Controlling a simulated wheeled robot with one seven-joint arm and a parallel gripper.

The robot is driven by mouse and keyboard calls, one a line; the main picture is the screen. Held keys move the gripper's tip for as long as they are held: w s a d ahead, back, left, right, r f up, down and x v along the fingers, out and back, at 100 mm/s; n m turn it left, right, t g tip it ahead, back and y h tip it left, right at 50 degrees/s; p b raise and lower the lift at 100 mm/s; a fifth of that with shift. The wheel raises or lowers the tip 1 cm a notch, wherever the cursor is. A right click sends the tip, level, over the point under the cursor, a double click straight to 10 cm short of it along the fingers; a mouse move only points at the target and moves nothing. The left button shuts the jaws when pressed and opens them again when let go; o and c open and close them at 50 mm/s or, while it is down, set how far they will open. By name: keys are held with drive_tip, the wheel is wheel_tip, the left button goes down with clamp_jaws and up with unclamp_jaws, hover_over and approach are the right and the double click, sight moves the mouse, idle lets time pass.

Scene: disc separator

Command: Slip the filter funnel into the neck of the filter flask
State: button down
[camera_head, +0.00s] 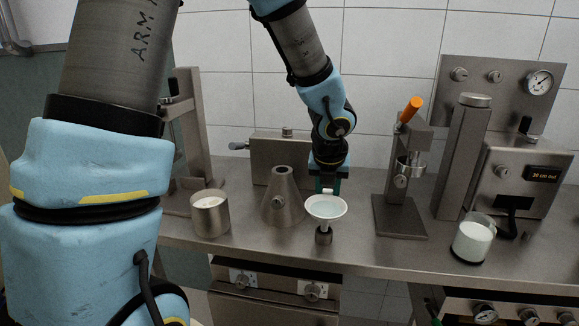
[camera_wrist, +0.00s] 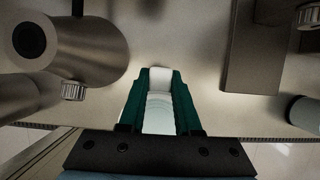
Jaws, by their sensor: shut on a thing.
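The filter funnel (camera_head: 326,208) is a shallow white dish with a narrow stem and a dark grey lower part (camera_head: 324,237). My gripper (camera_head: 328,187) is shut on its far side. In the wrist view, white material of the funnel (camera_wrist: 159,112) lies between the green fingers of my gripper (camera_wrist: 160,100). The filter flask (camera_head: 283,200) is a grey metal cone standing upright just left of the funnel, apart from it. In the wrist view the flask (camera_wrist: 85,50) is at upper left, its dark round mouth open and empty. I cannot tell whether the funnel's lower end touches the bench.
A metal beaker (camera_head: 210,214) of white stuff stands left of the flask. A stand with an orange handle (camera_head: 411,110) is to the right, then a glass of white liquid (camera_head: 473,240) and a gauge machine (camera_head: 510,165). A metal box (camera_head: 272,150) stands behind. The bench's front edge is near.

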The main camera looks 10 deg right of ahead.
drive_tip(key=shift+s+r+p, duration=0.15)
drive_tip(key=shift+r+p, duration=3.05)
drive_tip(key=shift+p, duration=0.1)
drive_tip(key=shift+f, duration=0.1)
